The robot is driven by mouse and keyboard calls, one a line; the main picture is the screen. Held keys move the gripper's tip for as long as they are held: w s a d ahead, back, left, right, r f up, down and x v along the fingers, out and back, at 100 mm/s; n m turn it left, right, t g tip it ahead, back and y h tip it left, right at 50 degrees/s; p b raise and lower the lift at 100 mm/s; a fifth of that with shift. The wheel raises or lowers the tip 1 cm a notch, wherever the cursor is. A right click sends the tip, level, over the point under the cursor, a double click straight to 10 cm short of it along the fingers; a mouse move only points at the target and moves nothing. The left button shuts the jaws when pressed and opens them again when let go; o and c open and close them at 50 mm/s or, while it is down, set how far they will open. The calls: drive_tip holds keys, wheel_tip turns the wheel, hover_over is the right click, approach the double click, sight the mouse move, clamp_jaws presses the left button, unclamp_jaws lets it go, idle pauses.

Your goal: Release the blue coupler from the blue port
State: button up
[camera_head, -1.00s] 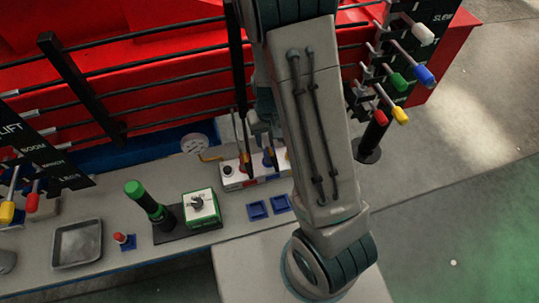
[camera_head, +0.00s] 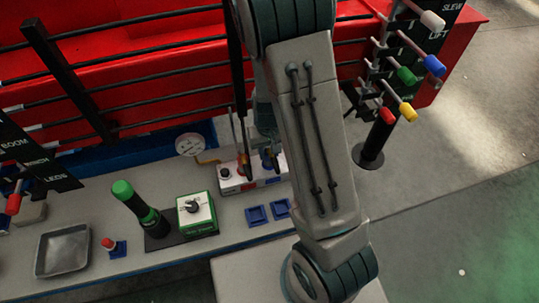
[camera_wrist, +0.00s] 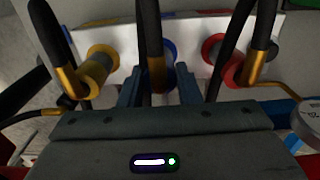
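In the wrist view, the blue coupler's blue ring (camera_wrist: 170,52) shows behind a black hose with a brass end (camera_wrist: 156,72). My gripper (camera_wrist: 159,78) has one finger on each side of it, close to the ring. I cannot tell whether the fingers touch it. The blue port behind is mostly hidden by the coupler and hose. In the head view, the port block (camera_head: 236,185) is a white box on the bench, and the blue coupler (camera_head: 267,162) shows at its middle. My arm hides the block's right end and most of my gripper.
A yellow coupler (camera_wrist: 98,64) and a red coupler (camera_wrist: 228,64), each with a hose, flank my fingers closely. A round gauge (camera_head: 189,145) stands left of the block. Blue square pads (camera_head: 257,214), a green-topped handle (camera_head: 135,204) and a green switch box (camera_head: 197,213) are nearer.

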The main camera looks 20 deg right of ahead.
drive_tip(key=shift+r, duration=0.15)
drive_tip(key=shift+c, duration=0.2)
drive_tip(key=shift+r+p, duration=1.9)
drive_tip(key=shift+r, duration=0.5)
